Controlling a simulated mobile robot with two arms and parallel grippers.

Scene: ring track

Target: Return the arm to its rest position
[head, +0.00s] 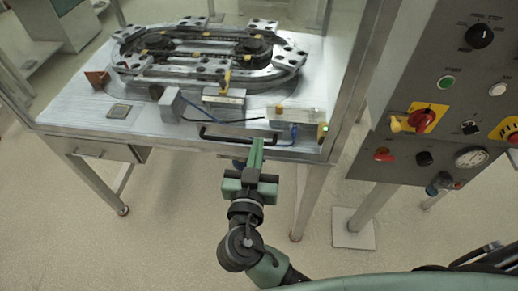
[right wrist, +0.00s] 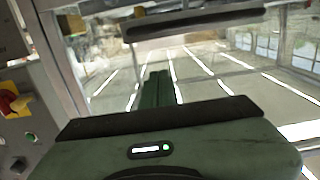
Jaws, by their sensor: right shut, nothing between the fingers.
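My right gripper (head: 257,142) is green and sits at the end of my right arm, in front of the table's front edge. Its fingers are shut together with nothing between them. In the right wrist view the shut fingers (right wrist: 156,90) point ahead, below a dark horizontal bar (right wrist: 195,22). In the head view a black handle (head: 222,138) lies just beside the fingertips at the table's front edge; I cannot tell whether they touch. My left gripper is not in view.
A ring track (head: 205,68) with several carriers stands on the table (head: 62,112). A metal frame post (head: 352,75) rises at the table's right. A control panel (head: 455,85) with knobs, buttons and a gauge is at the right. The floor (head: 150,235) at front left is clear.

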